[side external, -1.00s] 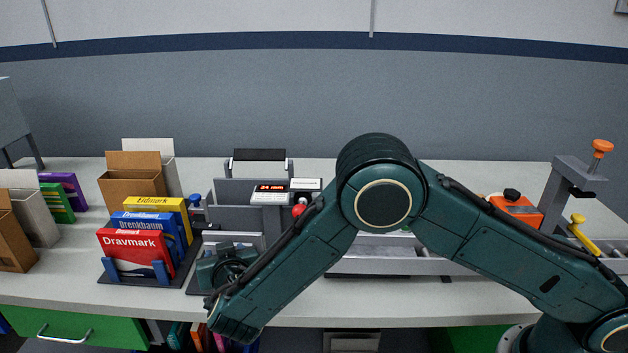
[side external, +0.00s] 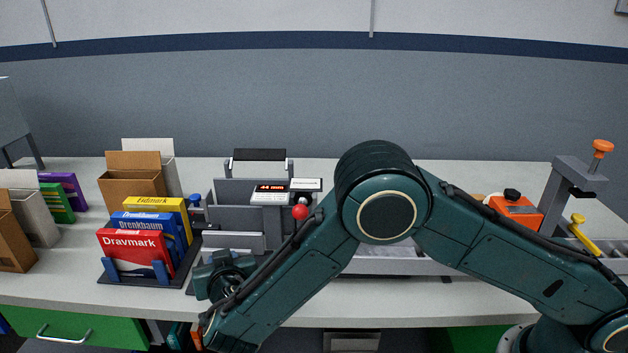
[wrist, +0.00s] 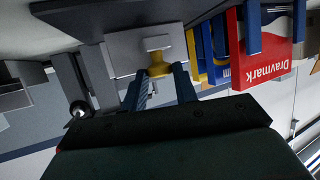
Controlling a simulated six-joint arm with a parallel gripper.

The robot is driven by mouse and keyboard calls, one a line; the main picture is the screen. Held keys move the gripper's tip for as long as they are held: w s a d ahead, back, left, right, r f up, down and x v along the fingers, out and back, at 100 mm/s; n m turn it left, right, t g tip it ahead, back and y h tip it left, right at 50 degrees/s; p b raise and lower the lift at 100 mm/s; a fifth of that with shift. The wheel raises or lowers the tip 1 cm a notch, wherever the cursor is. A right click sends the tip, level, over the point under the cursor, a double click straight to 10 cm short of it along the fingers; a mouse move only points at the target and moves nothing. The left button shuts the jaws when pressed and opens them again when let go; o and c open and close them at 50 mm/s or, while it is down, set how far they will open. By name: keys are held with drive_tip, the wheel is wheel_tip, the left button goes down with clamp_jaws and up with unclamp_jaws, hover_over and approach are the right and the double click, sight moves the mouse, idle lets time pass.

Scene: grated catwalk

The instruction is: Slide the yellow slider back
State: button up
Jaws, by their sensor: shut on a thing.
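The yellow slider (wrist: 158,66) shows in the wrist view as a small yellow knob against a pale grey block (wrist: 137,50). My gripper (wrist: 159,85) is shut on it, with a blue finger on each side. In the side external view the gripper (side external: 222,282) is low at the front of the grey device (side external: 236,242), and my own wrist and forearm hide the slider and fingertips. A small box on the device carries a red-lit display (side external: 270,188) with a reading in mm.
A holder with red (side external: 133,249), blue and yellow boxes stands close left of my gripper. A red ball knob (side external: 300,212) sits at the device's right. A grey rail (side external: 400,262) runs behind my arm. Bare bench top (side external: 60,285) shows at the front left.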

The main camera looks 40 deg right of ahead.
drive_tip(key=shift+s+a, duration=0.1)
drive_tip(key=shift+a, duration=0.05)
drive_tip(key=o, duration=0.9)
drive_tip(key=shift+o, duration=0.2)
drive_tip(key=v, duration=1.3)
drive_tip(key=shift+s+r, duration=0.3)
drive_tip(key=shift+s, duration=0.05)
